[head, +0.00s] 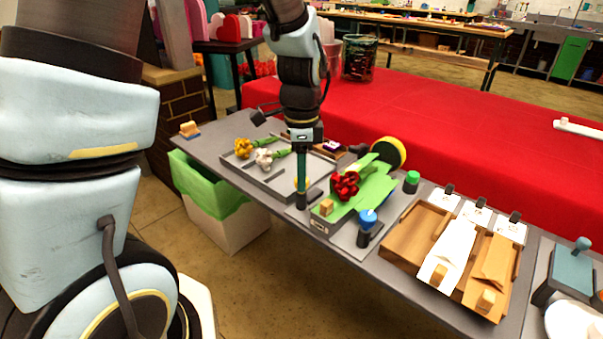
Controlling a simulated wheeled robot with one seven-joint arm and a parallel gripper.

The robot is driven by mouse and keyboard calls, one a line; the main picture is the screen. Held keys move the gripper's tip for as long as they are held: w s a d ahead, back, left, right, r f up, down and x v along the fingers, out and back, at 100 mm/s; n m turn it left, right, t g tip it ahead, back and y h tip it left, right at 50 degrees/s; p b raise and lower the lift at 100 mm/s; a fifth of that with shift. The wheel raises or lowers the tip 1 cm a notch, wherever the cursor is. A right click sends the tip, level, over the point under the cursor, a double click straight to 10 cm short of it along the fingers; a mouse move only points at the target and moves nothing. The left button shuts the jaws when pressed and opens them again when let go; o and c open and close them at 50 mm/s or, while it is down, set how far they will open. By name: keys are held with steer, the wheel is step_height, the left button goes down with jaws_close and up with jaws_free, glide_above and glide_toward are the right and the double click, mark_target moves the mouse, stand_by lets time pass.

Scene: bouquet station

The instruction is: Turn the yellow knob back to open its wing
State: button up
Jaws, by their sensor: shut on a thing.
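My gripper (302,186) points straight down at the left side of the wrapping station, its fingers shut around the yellow knob (307,182). Only a small bit of the knob shows past the fingers. Right beside it, red flowers (345,186) lie on a green wrap (376,187) on the grey station. I cannot tell the yellow knob's turn angle, and its wing is not clearly distinguishable under the wrap and behind my gripper.
A blue knob (368,217) stands at the station's front right, a green knob (411,181) at its back right. A grey tray (262,180) with yellow and white flowers lies left. A yellow-faced roll (388,153) stands behind. Wooden trays (410,240) stand right.

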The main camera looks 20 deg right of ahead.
jaws_close()
steer(key=shift+n, duration=0.3)
steer(key=n, duration=0.3)
steer(key=shift+p, duration=0.4)
steer(key=n, duration=0.4)
steer(key=shift+p, duration=0.4)
steer(key=n+p, duration=0.1)
steer(key=n, duration=0.4)
steer(key=shift+r+n, duration=0.1)
steer(key=shift+n, duration=0.2)
steer(key=n+p, duration=0.2)
steer(key=n, duration=0.3)
